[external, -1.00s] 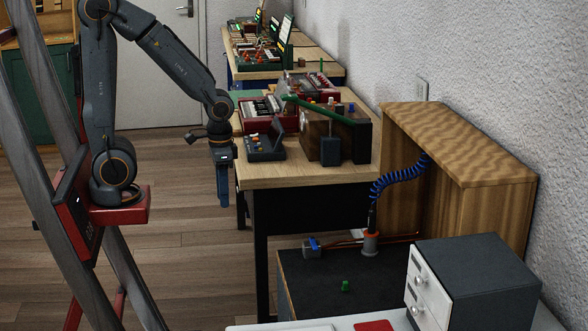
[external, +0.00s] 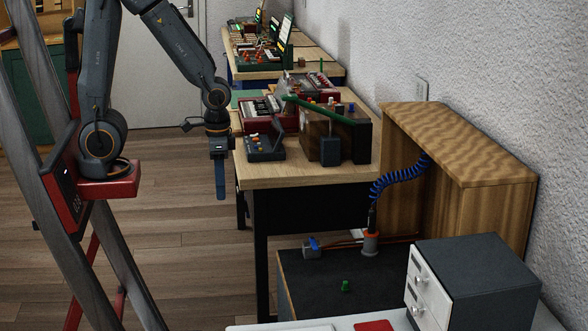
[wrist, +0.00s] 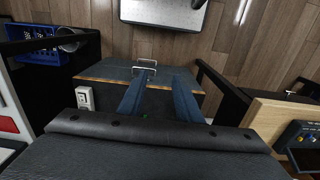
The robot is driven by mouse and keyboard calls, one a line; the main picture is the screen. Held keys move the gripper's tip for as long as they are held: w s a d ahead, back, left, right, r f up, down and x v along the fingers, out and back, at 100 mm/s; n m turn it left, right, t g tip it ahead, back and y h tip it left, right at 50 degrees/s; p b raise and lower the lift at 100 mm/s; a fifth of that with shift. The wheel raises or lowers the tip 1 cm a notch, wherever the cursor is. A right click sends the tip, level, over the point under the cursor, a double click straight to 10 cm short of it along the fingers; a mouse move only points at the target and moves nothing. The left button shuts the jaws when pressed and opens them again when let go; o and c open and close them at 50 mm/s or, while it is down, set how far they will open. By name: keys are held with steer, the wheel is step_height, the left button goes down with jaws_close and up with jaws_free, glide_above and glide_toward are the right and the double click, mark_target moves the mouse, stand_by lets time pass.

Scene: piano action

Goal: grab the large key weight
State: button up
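My gripper (external: 220,193) hangs pointing down beside the left edge of the wooden workbench (external: 280,176), over the floor. In the wrist view its two blue fingers (wrist: 158,85) are apart with nothing visible between them. I cannot make out a large key weight for certain in either view. On the workbench are a small dark tray with coloured parts (external: 265,147), red-and-white keyed units (external: 262,112) and a dark wooden block model with a green bar (external: 345,133), all to the right of my gripper.
A low dark cabinet (external: 330,268) holds a small green piece (external: 346,286) and a blue coiled hose (external: 400,176). A grey drawer unit (external: 475,275) stands at lower right. A blue crate (wrist: 35,42) shows in the wrist view.

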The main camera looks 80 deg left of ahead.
stand_by(0.5)
steer(key=o, duration=0.5)
steer(key=w+a+r+m+t+y+p, duration=0.1)
steer(key=w+a+r+m, duration=0.2)
steer(key=w, duration=0.5)
steer(key=w+a+r+m, duration=0.1)
steer(key=w+a+m, duration=0.2)
steer(key=w+a, duration=0.35)
steer(key=m+t+y+p, duration=0.25)
steer(key=m+y, duration=0.25)
steer(key=m, duration=0.9)
glide_toward(338, 105)
steer(key=w+f, duration=0.1)
steer(key=shift+m+g, duration=0.25)
steer(key=shift+m, duration=0.05)
steer(key=shift+a+p+x, duration=0.25)
steer(key=shift+p+x, duration=0.8)
steer(key=shift+x, duration=2.95)
